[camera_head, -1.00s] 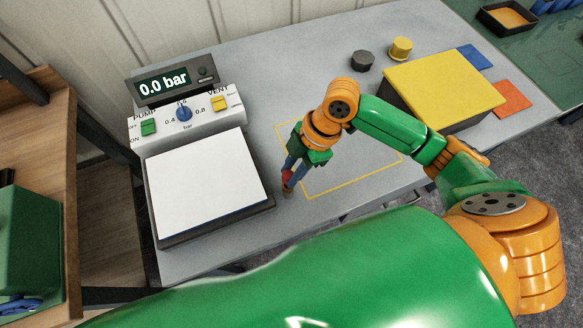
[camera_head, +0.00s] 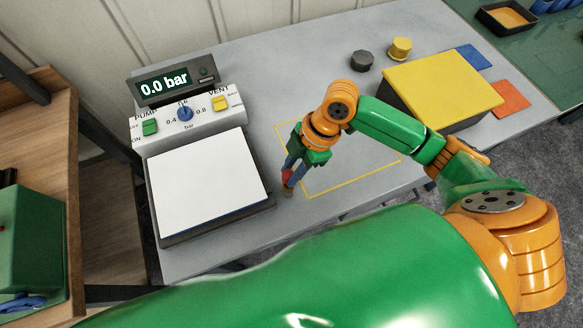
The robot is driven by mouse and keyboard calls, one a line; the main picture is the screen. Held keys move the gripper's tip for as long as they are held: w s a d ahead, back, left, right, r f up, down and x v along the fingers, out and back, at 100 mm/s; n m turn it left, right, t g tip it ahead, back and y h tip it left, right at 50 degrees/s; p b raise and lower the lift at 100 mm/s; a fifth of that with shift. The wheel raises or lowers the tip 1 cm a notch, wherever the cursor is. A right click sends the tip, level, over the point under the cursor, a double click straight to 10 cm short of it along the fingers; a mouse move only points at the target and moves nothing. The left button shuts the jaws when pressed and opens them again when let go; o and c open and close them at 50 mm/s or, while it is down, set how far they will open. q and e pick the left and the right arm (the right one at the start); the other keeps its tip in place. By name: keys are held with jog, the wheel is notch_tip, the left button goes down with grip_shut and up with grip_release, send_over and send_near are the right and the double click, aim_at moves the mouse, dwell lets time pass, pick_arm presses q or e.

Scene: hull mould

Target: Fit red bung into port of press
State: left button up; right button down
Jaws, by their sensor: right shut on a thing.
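The press (camera_head: 209,185) stands at the left of the grey table, with a white top plate, a control panel and a display reading 0.0 bar. My right gripper (camera_head: 288,187) points down just right of the press's right side, near its front corner. It is shut on the red bung (camera_head: 287,176), of which only a small red part shows between the fingers. The port is not visible, and I cannot tell whether the bung touches the press. My left gripper is not in view.
A yellow-topped block (camera_head: 443,85) stands at the right, with blue (camera_head: 473,57) and orange (camera_head: 511,97) squares beside it. A dark knob (camera_head: 362,61) and a yellow cylinder (camera_head: 400,48) stand behind. A yellow outline (camera_head: 350,180) marks bare table under my right arm.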

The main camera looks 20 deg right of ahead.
jog(key=shift+r, duration=0.1)
jog(key=shift+f+b, duration=0.55)
jog(key=shift+f, duration=1.05)
jog(key=c, duration=0.6)
grip_release()
jog(key=shift+r, duration=0.1)
jog(key=v, duration=0.7)
jog(key=shift+b, duration=0.3)
